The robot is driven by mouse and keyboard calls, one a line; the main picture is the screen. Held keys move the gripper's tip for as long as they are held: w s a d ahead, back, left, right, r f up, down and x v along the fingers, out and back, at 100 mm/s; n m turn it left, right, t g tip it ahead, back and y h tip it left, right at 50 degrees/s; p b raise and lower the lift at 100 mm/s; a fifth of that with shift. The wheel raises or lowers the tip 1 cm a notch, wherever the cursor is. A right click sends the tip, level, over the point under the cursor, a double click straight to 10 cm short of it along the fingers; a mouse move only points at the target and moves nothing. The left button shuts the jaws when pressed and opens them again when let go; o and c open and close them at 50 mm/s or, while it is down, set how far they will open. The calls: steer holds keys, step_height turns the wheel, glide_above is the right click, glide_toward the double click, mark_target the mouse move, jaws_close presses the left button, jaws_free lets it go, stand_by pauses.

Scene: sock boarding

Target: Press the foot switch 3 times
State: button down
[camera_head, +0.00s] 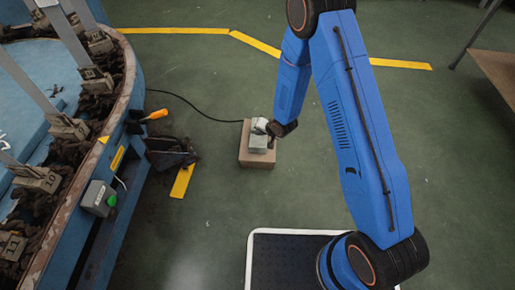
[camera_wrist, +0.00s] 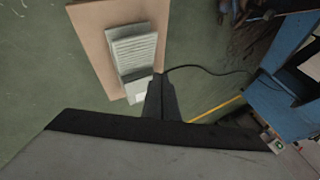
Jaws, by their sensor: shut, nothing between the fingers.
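The foot switch (camera_head: 258,142) is a small grey box with a pale top on a brown board (camera_head: 256,161) on the green floor. In the wrist view its ridged grey pedal (camera_wrist: 134,50) and a paler end (camera_wrist: 139,92) show on the board (camera_wrist: 92,40). My gripper (camera_head: 268,127) is at the far end of the switch and partly covers it in the head view. In the wrist view the dark fingers of my gripper (camera_wrist: 160,80) are shut and empty, beside the pale end. I cannot tell whether they touch it.
A black cable (camera_head: 190,102) runs from the switch towards the blue round machine (camera_head: 128,165) at the left. An orange-handled tool (camera_head: 156,115) lies at the machine's edge. Yellow lines (camera_head: 185,30) mark the floor. A brown tabletop (camera_head: 497,72) is at the right.

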glide_toward(255, 144)
steer(key=shift+x, duration=1.8)
steer(key=shift+w+a, duration=0.1)
steer(key=shift+a, duration=0.1)
stand_by(0.6)
steer(key=shift+f, duration=0.2)
